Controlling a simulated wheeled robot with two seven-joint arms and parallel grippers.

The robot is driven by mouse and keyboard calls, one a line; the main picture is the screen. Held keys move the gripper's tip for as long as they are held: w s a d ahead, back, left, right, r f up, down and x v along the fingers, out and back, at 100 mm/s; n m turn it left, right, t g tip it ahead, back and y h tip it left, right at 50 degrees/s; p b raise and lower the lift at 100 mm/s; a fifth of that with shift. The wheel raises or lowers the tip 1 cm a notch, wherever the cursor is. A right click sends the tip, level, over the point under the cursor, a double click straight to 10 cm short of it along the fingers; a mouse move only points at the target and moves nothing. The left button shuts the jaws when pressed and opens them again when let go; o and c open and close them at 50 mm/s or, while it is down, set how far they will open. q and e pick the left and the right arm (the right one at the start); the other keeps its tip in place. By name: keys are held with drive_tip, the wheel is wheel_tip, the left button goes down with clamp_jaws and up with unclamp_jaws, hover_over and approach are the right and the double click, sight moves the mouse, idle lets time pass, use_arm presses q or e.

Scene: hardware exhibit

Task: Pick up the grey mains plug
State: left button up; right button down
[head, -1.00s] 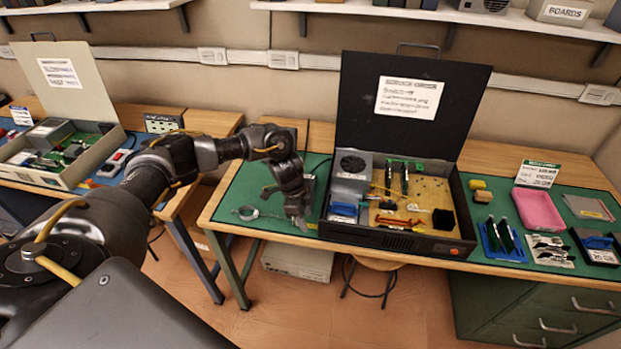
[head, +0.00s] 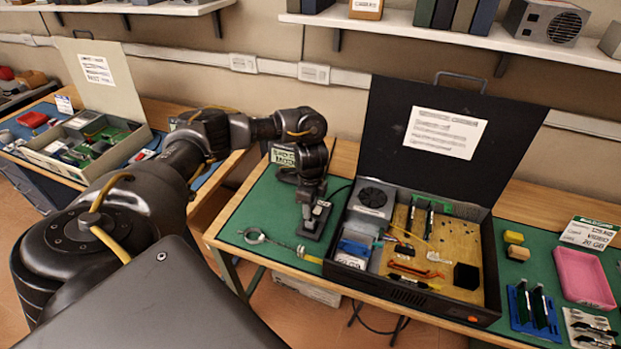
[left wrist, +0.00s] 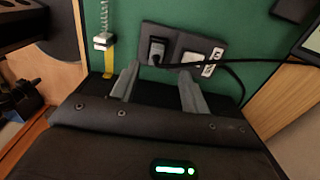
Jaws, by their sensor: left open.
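The grey mains plug (left wrist: 157,50) shows in the left wrist view, seated in the left part of a dark socket plate (left wrist: 199,40) on the green mat. A black cable runs from it to the right. My left gripper (left wrist: 160,72) is open, with its two fingers on the near side of the plug and nothing between them. In the head view my left gripper (head: 312,206) points down over the socket plate (head: 314,229), left of the open black case. The plug is hard to make out there. My right gripper is not in view.
The open black case (head: 400,297) stands close to the right of the plate.

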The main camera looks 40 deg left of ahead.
sight(310, 221)
use_arm(q)
drive_tip(key=shift+w+f, duration=0.2)
drive_tip(key=shift+f, duration=0.3)
drive_tip(key=shift+s+f+p, duration=0.25)
drive_tip(key=shift+s+p, duration=0.05)
drive_tip(key=shift+p, duration=0.1)
wheel_tip(310, 221, down, 4)
drive_tip(key=shift+s+d+r+p, duration=0.15)
drive_tip(key=shift+p, duration=0.45)
drive_tip(key=shift+f, duration=0.4)
drive_tip(key=shift+c, duration=0.2)
drive_tip(key=c, duration=0.8)
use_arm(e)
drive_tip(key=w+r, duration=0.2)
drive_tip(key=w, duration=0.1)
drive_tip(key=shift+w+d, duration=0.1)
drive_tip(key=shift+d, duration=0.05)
